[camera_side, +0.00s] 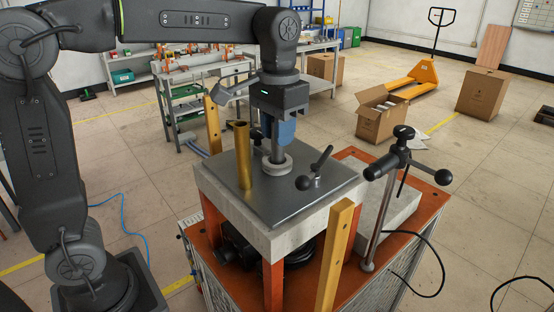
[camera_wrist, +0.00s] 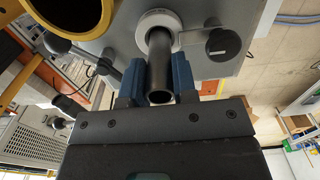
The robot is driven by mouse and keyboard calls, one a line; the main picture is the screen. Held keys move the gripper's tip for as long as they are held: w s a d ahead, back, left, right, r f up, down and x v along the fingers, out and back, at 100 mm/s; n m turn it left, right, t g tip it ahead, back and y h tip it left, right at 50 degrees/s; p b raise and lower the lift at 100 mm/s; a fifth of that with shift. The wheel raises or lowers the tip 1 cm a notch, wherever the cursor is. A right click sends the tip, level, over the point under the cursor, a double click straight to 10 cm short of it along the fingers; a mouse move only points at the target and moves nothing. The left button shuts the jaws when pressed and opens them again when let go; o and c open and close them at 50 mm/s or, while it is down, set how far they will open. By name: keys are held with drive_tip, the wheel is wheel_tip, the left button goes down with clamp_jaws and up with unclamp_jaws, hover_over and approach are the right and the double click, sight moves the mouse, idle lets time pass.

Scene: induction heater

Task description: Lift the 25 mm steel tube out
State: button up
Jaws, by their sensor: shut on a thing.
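The grey steel tube (camera_wrist: 160,66) stands in a pale ring (camera_wrist: 158,20) on the heater's dark top plate. In the side view the tube (camera_side: 274,146) shows between my gripper and the ring (camera_side: 277,166), and its lower end is inside the ring's opening. My gripper (camera_side: 278,134) points down over the plate with its blue fingers shut on the tube's upper part. In the wrist view my gripper (camera_wrist: 160,82) has one blue finger on each side of the tube, near its open end. How deep the tube reaches below the ring is hidden.
A brass tube (camera_side: 243,155) stands on the top plate (camera_side: 308,210) close left of my gripper. A black-knobbed clamp lever (camera_side: 315,170) is to the right. A post with a black handle (camera_side: 385,205) stands further right. Yellow posts (camera_side: 335,255) rise beside the plate.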

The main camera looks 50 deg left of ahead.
wheel_tip(320, 180, up, 6)
drive_tip(key=shift+r, duration=0.25)
idle(1.2)
